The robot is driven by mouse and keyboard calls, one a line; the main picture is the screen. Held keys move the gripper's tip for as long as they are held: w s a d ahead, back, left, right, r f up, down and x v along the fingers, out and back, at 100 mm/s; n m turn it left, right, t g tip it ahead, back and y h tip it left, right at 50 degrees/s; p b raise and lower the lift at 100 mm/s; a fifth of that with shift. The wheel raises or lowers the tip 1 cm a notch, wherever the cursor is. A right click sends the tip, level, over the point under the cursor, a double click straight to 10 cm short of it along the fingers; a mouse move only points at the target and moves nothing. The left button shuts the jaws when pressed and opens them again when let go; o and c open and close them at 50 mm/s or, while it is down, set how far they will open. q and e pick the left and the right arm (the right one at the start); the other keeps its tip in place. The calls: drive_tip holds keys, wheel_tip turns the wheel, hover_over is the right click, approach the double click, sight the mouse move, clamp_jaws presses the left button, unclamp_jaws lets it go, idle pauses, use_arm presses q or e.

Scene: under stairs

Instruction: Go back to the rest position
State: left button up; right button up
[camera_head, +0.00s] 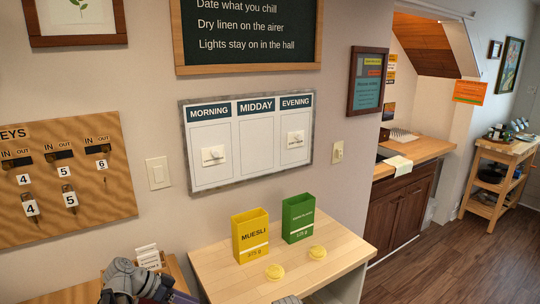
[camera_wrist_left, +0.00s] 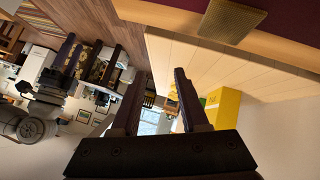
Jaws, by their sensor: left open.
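My left arm shows at the bottom left of the head view; its fingers are not clear there. In the left wrist view my left gripper (camera_wrist_left: 160,75) is open, with nothing between its two dark fingers. A grey arm of mine with dark bars at its end shows at the left of that view; I cannot tell the state of its jaws. A piece of grey arm also shows at the bottom edge of the head view.
A yellow muesli box (camera_head: 250,236) and a green box (camera_head: 298,218) stand on a light wooden table (camera_head: 345,248). A key board (camera_head: 65,180) and planner board (camera_head: 250,140) hang on the wall. Floor at right is clear.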

use_arm(q)
drive_tip(key=s+d+f+n+g+y, duration=0.1)
drive_tip(key=s+d+f+n+y, duration=0.1)
drive_tip(key=s+d+y, duration=0.3)
drive_tip(key=s+d+f+n+g+y, duration=0.1)
drive_tip(key=s+d+f+n+y, duration=0.2)
drive_tip(key=s+d, duration=0.6)
drive_tip(key=shift+s+d+f+n+g+y, duration=0.3)
drive_tip(key=shift+s+d+f+y, duration=0.1)
drive_tip(key=shift+d+f+y, duration=0.8)
drive_tip(key=shift+a+r, duration=0.1)
drive_tip(key=shift+r, duration=0.05)
